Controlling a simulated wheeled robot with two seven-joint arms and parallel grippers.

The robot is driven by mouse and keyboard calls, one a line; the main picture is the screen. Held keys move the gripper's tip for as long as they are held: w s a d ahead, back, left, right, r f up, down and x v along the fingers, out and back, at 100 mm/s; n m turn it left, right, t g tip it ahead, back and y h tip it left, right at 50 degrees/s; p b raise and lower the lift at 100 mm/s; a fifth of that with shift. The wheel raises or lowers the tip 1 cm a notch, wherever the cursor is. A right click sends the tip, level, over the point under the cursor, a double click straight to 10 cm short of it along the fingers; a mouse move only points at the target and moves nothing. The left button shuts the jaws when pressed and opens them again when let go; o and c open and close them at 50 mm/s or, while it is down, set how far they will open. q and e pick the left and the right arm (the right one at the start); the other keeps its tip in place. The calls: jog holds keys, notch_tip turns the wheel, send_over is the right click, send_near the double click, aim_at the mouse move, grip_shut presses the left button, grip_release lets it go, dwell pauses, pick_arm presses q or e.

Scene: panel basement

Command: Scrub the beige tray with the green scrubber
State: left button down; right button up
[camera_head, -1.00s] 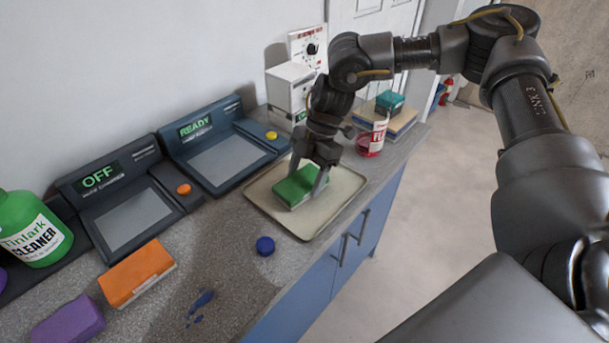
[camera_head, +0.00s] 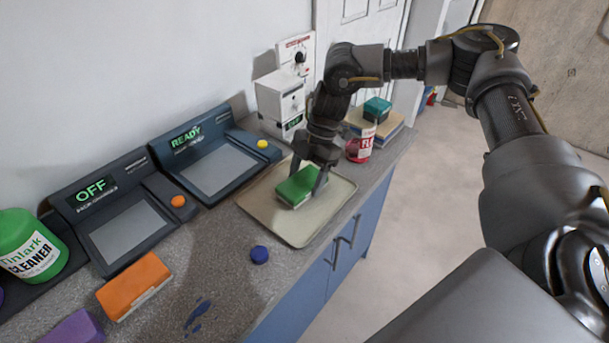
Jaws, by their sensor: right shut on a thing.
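The beige tray (camera_head: 302,227) lies flat on the grey counter near its front edge. The green scrubber (camera_head: 298,186), with a pale underside, is on the tray's surface around its middle. My right gripper (camera_head: 310,180) comes down from above and is shut on the green scrubber, its fingers on either side of it. The fingers hide part of the scrubber's right end. I cannot tell how hard the scrubber touches the tray. My left gripper is not in view.
An orange block (camera_head: 134,286), purple block (camera_head: 75,328) and green cleaner bottle (camera_head: 30,247) are at left. A red-labelled container (camera_head: 360,147) stands behind the tray. Two scales (camera_head: 215,160) line the wall.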

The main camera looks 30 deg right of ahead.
aim_at(296, 187)
jog(key=shift+s+a+p, duration=0.35)
jog(key=shift+a, duration=0.5)
jog(key=shift+s+a+p, duration=0.3)
jog(key=shift+a, duration=0.55)
jog(key=shift+r+p, duration=0.1)
jog(key=shift+p, duration=0.3)
jog(key=shift+w+d, duration=0.1)
jog(key=shift+w+d, duration=0.15)
jog(key=shift+d, duration=0.35)
jog(key=shift+w+d, duration=0.15)
jog(key=shift+d, duration=0.35)
jog(key=shift+w+d+f+p, duration=0.15)
jog(key=shift+d+f+p, duration=0.15)
jog(key=shift+d, duration=0.3)
jog(key=shift+r, duration=0.1)
